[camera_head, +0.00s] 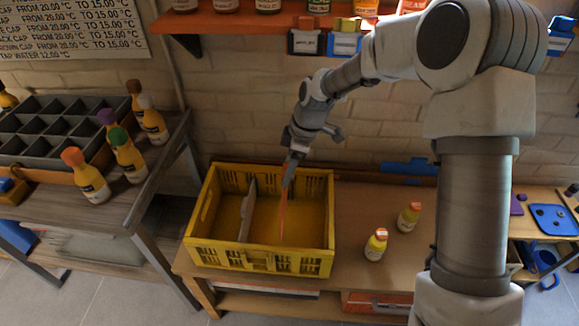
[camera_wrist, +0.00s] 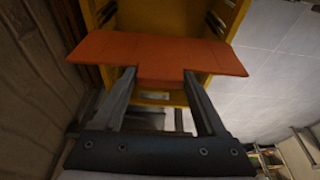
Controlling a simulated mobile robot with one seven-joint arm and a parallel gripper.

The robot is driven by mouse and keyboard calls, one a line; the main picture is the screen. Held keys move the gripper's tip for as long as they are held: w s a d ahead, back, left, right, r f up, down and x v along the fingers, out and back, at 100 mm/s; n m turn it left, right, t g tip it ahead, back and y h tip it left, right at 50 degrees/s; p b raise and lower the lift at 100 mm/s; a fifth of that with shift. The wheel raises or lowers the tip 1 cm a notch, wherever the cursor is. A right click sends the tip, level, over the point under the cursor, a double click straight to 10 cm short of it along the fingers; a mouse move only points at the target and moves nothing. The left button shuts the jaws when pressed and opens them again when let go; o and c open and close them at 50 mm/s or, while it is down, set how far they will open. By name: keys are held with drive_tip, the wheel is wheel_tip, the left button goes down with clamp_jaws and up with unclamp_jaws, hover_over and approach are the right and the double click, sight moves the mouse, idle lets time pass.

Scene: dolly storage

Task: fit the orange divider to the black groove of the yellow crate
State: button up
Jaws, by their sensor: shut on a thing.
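The yellow crate (camera_head: 258,262) stands on the wooden bench, and a grey divider (camera_head: 247,212) stands across its inside. My gripper (camera_head: 288,178) is shut on the orange divider (camera_wrist: 155,52), which shows almost edge-on in the head view (camera_head: 282,215). The divider hangs over or within the crate's right-hand part; its exact depth is unclear. In the wrist view, both fingers of my gripper (camera_wrist: 158,76) meet the divider's near edge, and yellow crate walls (camera_wrist: 225,18) show beyond it. I cannot make out the black groove for certain.
Two orange-capped bottles (camera_head: 376,245) (camera_head: 408,217) stand on the bench right of the crate. A table at left holds several bottles (camera_head: 86,176) and a dark compartment tray (camera_head: 60,148). An orange shelf (camera_head: 235,22) runs above. Bench between crate and bottles is clear.

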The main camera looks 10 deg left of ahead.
drive_tip(key=shift+f+b, duration=1.9)
drive_tip(key=shift+f, duration=1.1)
drive_tip(key=shift+f+b, duration=2)
drive_tip(key=shift+f, duration=1.1)
wheel_tip(320, 180, down, 4)
drive_tip(key=b, duration=0.2)
drive_tip(key=shift+r+b, duration=0.15)
drive_tip(key=shift+b, duration=0.15)
drive_tip(key=o, duration=1.5)
drive_tip(key=shift+r, duration=0.1)
